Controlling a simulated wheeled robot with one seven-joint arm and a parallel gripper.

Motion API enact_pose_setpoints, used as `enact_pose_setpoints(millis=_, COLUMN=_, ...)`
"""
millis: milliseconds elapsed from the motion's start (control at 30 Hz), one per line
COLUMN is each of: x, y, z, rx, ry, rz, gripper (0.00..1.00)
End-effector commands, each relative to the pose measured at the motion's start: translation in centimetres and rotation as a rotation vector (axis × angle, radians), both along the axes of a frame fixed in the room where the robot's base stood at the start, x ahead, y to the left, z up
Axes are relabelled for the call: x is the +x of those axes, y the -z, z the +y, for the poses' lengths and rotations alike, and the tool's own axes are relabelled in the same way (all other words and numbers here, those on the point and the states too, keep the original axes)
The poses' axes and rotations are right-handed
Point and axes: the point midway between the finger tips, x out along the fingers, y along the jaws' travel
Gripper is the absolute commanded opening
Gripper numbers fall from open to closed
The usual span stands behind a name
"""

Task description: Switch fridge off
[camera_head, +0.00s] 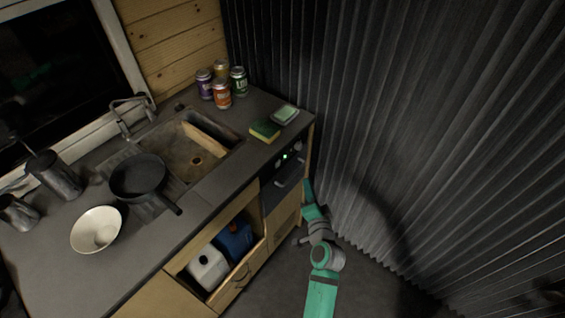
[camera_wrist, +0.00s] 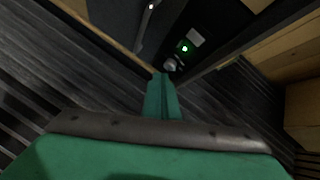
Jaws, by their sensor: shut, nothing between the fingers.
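The fridge (camera_head: 280,190) is a dark unit built into the counter front at its right end. Its control panel shows a small lit green light (camera_head: 285,156). In the wrist view the green light (camera_wrist: 184,48) glows beside a pale label, with a round grey knob (camera_wrist: 170,64) just below it. My green gripper (camera_wrist: 162,78) is shut and empty, its tips pointing at the knob. They look close to it, but I cannot tell whether they touch. In the head view my gripper (camera_head: 307,188) is beside the fridge's right edge, low in front of the corrugated wall.
The counter (camera_head: 210,188) holds a sink (camera_head: 185,150), a black pan (camera_head: 138,177), a white bowl (camera_head: 96,230), several cans and a sponge (camera_head: 264,131). An open compartment holds a white jug (camera_head: 207,268) and a blue one. A corrugated wall (camera_head: 400,130) stands close on the right.

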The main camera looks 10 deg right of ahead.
Motion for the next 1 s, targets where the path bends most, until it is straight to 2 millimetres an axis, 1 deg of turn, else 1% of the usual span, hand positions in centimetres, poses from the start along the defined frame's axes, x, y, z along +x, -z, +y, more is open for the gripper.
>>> enact_pose_setpoints(millis=267, x=1.5, y=-0.2, z=1.3, rx=-0.001, ry=-0.003, rz=0.001, gripper=0.0)
enact_pose_setpoints(millis=467, x=3.4, y=-0.6, z=2.3, rx=-0.001, ry=0.007, rz=0.0, gripper=0.0)
enact_pose_setpoints(millis=700, x=5.5, y=-0.9, z=3.8, rx=0.0, ry=0.008, rz=0.0, gripper=0.0)
enact_pose_setpoints(millis=833, x=6.2, y=-1.0, z=4.4, rx=-0.001, ry=0.008, rz=0.0, gripper=0.0)
enact_pose_setpoints(millis=1000, x=6.7, y=-1.0, z=4.9, rx=0.0, ry=0.007, rz=0.0, gripper=0.0)
